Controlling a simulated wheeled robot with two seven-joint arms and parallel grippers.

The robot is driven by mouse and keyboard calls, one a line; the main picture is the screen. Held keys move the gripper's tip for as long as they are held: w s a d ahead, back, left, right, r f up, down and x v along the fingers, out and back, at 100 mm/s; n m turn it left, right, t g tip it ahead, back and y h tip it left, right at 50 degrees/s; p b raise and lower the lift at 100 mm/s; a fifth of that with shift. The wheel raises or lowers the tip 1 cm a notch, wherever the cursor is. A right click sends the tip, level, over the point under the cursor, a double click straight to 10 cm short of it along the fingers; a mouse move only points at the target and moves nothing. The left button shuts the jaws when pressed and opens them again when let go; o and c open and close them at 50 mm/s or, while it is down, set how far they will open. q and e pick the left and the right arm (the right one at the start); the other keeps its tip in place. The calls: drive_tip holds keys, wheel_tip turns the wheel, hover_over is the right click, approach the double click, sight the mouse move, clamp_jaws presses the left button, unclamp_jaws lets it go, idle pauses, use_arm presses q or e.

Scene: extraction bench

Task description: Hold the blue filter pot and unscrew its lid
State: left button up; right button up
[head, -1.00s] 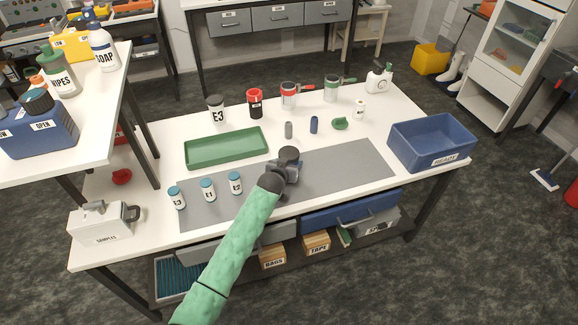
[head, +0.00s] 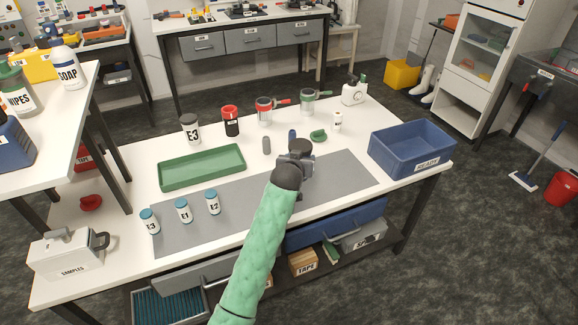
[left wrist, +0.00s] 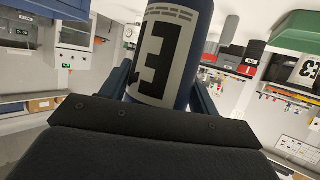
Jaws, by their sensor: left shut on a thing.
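The blue filter pot (left wrist: 207,22) fills the middle of the left wrist view, with a white label bearing a large black E. My left gripper (left wrist: 163,92) is shut on it, one finger on each side. In the head view my left gripper (head: 295,165) is over the right part of the grey mat, and the pot's dark round lid (head: 301,146) shows above the jaws. The rest of the pot is hidden by the gripper. I cannot tell whether its base touches the mat. My right gripper is not in view.
A green tray (head: 201,183) and several small blue-capped jars (head: 183,210) are to the left. A grey piece (head: 266,145), a blue piece (head: 292,134) and a green piece (head: 318,136) lie behind the gripper. A blue bin (head: 372,158) stands right. The mat's (head: 345,183) right end is clear.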

use_arm(q)
drive_tip(key=shift+s+d+r, duration=0.1)
drive_tip(key=shift+d+r, duration=0.15)
drive_tip(key=shift+d, duration=0.1)
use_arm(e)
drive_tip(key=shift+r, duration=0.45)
use_arm(q)
drive_tip(key=o, duration=0.3)
drive_tip(key=c, duration=0.6)
